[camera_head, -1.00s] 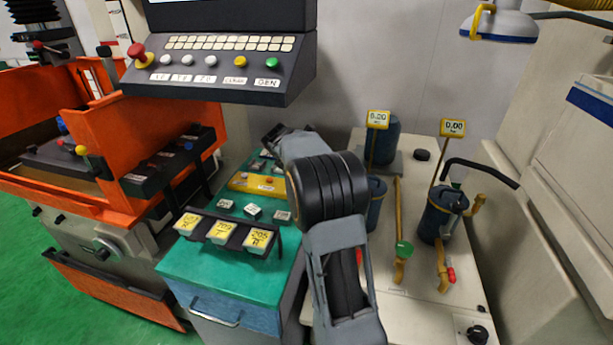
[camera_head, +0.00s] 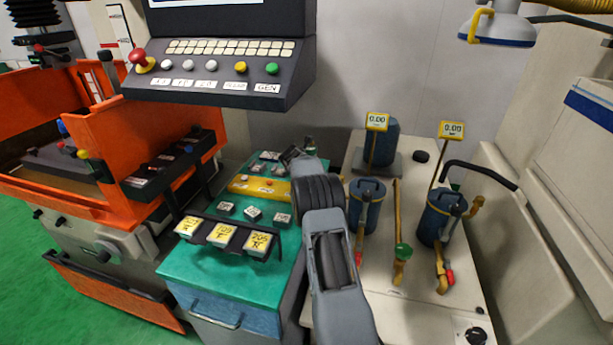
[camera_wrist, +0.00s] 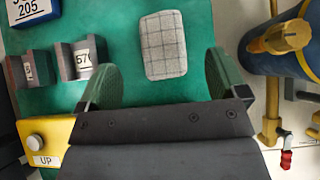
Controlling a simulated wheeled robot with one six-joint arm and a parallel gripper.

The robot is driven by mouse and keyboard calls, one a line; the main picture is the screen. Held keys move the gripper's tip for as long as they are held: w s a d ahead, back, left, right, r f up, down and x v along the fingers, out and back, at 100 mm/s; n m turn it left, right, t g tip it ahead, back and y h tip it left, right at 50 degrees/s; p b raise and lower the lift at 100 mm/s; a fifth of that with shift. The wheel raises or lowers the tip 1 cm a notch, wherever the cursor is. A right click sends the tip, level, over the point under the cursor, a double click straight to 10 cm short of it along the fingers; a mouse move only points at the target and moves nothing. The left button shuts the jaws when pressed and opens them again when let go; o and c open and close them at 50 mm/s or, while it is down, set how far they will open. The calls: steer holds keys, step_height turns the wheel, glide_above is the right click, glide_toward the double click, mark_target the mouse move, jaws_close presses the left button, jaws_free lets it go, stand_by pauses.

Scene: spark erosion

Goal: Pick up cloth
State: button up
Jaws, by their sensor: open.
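The cloth (camera_wrist: 163,45) is a grey checked, folded pad lying flat on the green mat (camera_wrist: 120,22) in the wrist view. My gripper (camera_wrist: 154,84) is open, with its two green fingers spread. The cloth is ahead of the fingertips, roughly centred between them and slightly to the right. In the head view my gripper (camera_head: 298,153) is over the far end of the green-topped cabinet, partly hidden by my arm. I cannot make out the cloth there.
Two labelled blocks (camera_wrist: 83,58) sit left of the cloth. A yellow block (camera_wrist: 40,142) marked UP is at lower left. A blue canister (camera_wrist: 285,45) with a brass valve stands close on the right. A control console (camera_head: 215,70) overhangs the cabinet's back.

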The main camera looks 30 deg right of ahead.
steer(key=shift+p+x, duration=0.7)
steer(key=shift+x, duration=1.9)
steer(key=shift+s, duration=0.2)
steer(key=shift+c, duration=0.2)
steer(key=c, duration=0.9)
steer(key=shift+c, duration=0.3)
